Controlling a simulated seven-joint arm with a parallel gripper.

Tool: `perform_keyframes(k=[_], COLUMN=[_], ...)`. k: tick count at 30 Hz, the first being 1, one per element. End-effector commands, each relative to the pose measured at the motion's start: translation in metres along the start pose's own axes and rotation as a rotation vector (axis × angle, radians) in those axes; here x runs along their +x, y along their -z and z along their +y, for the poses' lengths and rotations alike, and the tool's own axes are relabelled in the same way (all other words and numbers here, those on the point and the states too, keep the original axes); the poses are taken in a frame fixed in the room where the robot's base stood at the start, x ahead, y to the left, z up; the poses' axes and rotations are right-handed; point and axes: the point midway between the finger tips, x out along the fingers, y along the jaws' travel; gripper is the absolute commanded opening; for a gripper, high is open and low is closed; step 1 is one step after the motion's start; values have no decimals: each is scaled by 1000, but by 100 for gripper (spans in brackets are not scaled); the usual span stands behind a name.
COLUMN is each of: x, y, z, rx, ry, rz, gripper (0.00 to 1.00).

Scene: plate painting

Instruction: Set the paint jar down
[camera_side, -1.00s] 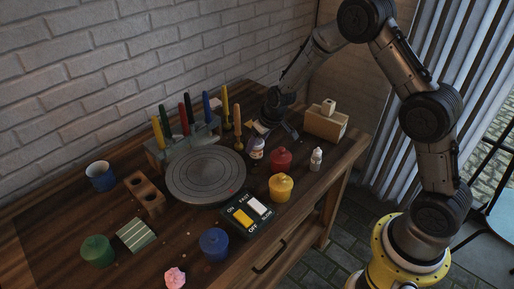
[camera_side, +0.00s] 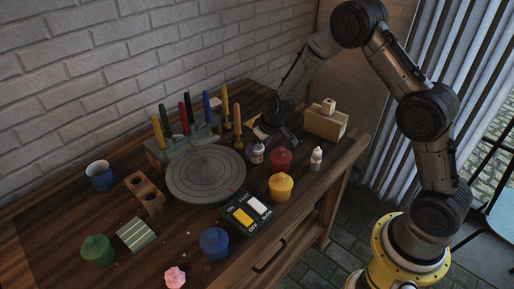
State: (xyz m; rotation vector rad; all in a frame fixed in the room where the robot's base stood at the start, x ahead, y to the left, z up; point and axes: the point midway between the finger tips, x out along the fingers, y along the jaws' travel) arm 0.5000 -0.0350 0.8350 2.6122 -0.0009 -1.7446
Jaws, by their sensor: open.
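Several lidded paint jars stand upright on the wooden table: red (camera_side: 281,160), yellow (camera_side: 281,187), blue (camera_side: 214,243) and green (camera_side: 97,250). My gripper (camera_side: 268,138) is low over the table behind the red jar, beside a small white-and-dark bottle (camera_side: 257,154). The gripper is open. Its fingertips are small and dark, and I cannot tell whether they touch the bottle. The red jar stands apart from the gripper, to its front right.
A round grey turntable (camera_side: 205,174) lies left of the gripper, with a brush rack (camera_side: 166,150) behind it. A switch box (camera_side: 247,214) stands in front. A wooden box (camera_side: 325,122) and white bottle (camera_side: 316,158) are on the right.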

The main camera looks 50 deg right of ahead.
Motion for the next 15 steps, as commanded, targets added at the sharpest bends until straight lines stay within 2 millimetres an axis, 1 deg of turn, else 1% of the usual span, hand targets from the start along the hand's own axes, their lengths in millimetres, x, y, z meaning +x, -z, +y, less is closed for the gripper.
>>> perform_keyframes(k=[3,5,8,15], x=[-3,-9,-25,-76], y=[1,2,2,2], z=[0,0,0,0], rx=[0,1,1,0], ry=[0,0,0,-1], rz=[1,2,3,5], gripper=[89,89,89,89])
